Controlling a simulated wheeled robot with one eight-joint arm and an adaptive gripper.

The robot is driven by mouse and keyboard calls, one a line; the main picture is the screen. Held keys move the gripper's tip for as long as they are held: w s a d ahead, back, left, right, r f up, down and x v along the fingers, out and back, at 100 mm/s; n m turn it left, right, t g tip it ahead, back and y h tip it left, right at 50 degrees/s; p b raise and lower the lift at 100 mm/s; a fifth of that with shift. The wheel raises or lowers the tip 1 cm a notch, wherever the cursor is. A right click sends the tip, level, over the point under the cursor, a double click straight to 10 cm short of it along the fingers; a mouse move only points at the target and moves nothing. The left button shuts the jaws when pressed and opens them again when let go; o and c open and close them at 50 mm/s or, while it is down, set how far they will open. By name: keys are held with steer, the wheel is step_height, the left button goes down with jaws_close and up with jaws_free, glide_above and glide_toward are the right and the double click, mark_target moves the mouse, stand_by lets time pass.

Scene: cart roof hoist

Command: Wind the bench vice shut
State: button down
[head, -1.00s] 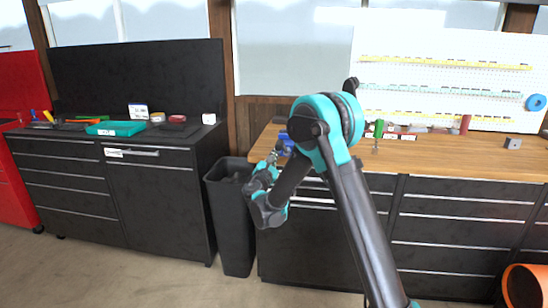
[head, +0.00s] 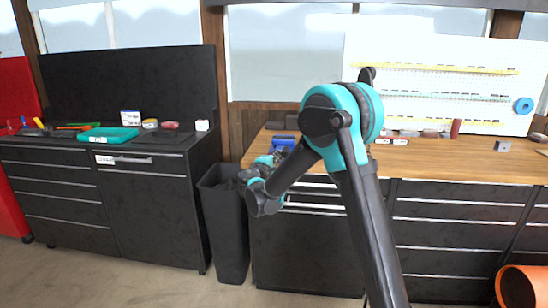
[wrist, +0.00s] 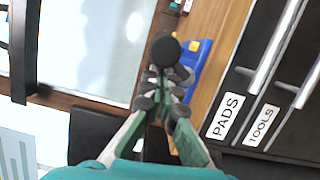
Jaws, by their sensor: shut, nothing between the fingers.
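The bench vice (head: 284,142) is blue and sits on the wooden bench at its left front corner, partly hidden behind my arm in the head view. In the wrist view, a blue body with yellow marks (wrist: 201,52), apparently the vice, lies just right of my fingers. A round black knob (wrist: 165,52) stands right at my fingertips; I cannot tell whether they touch it. My gripper (wrist: 163,76) is shut and empty. In the head view my gripper is mostly hidden behind my own arm links, close to the vice.
A black bin (head: 223,225) stands in the gap between the bench (head: 455,160) and the left cabinet (head: 150,215). Drawers labelled PADS and TOOLS (wrist: 262,125) lie right in the wrist view. An orange cylinder (head: 522,288) is at the lower right.

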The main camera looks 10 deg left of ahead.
steer(key=d+m, duration=0.1)
steer(key=m, duration=0.1)
steer(key=d+m, duration=0.1)
steer(key=m, duration=0.1)
steer(key=d+m+g+y, duration=0.1)
steer(key=m, duration=0.1)
steer(key=shift+f+m, duration=0.35)
steer(key=shift+m, duration=0.05)
steer(key=m, duration=0.1)
steer(key=d+f+m+y, duration=0.1)
steer(key=m, duration=0.1)
steer(key=shift+g, duration=0.4)
steer(key=shift+d+f+m+y, duration=0.3)
steer(key=shift+f+m, duration=0.2)
steer(key=shift+m, duration=0.4)
steer(key=shift+d+f, duration=0.1)
steer(key=shift+f, duration=0.05)
